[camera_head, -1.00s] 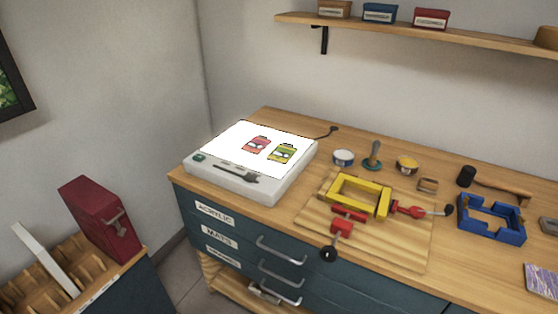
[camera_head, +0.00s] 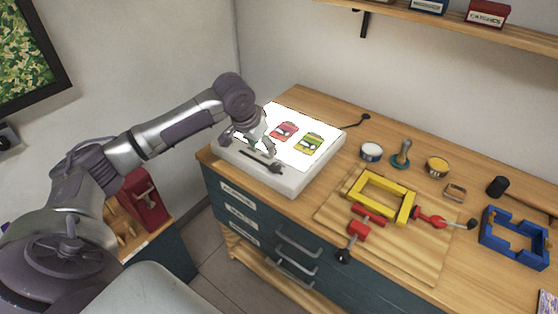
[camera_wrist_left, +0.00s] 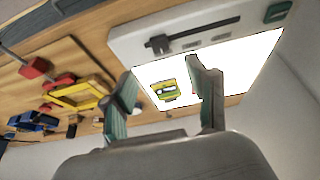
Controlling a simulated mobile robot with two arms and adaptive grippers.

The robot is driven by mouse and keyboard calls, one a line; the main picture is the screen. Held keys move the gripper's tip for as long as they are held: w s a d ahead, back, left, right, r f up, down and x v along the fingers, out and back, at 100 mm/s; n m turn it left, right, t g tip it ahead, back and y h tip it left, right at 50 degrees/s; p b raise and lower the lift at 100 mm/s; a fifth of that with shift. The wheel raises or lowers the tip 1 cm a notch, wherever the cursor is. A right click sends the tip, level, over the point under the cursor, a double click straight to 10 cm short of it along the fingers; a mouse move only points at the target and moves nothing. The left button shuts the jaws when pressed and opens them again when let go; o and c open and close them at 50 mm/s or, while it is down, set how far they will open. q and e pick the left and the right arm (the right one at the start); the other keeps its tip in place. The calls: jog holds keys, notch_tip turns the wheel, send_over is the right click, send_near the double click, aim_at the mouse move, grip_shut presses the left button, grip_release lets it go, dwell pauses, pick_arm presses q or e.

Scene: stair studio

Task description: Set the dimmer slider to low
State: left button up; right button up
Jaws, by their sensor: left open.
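A white light box (camera_head: 292,182) sits at the left end of the wooden bench, its top panel lit bright. The dark dimmer slider (camera_head: 274,167) runs in a slot along the box's front strip, its knob near the right end of the slot. The slider also shows in the left wrist view (camera_wrist_left: 160,43), upside down. My left gripper (camera_head: 262,149) is over the light box, close to the slot and left of the knob. In the left wrist view its two fingers (camera_wrist_left: 160,92) are apart with nothing between them. My right gripper is not in view.
A red and a yellow-green picture (camera_head: 308,145) lie on the lit panel. A yellow frame (camera_head: 382,195) and red clamps lie on a board to the right. A blue frame (camera_head: 513,238), small tins and tools stand further right. A shelf (camera_head: 450,29) hangs above.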

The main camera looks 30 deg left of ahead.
aim_at(274, 166)
pick_arm(q)
jog(key=p+x, duration=0.1)
jog(key=x, duration=1)
jog(key=shift+f, duration=0.15)
grip_shut()
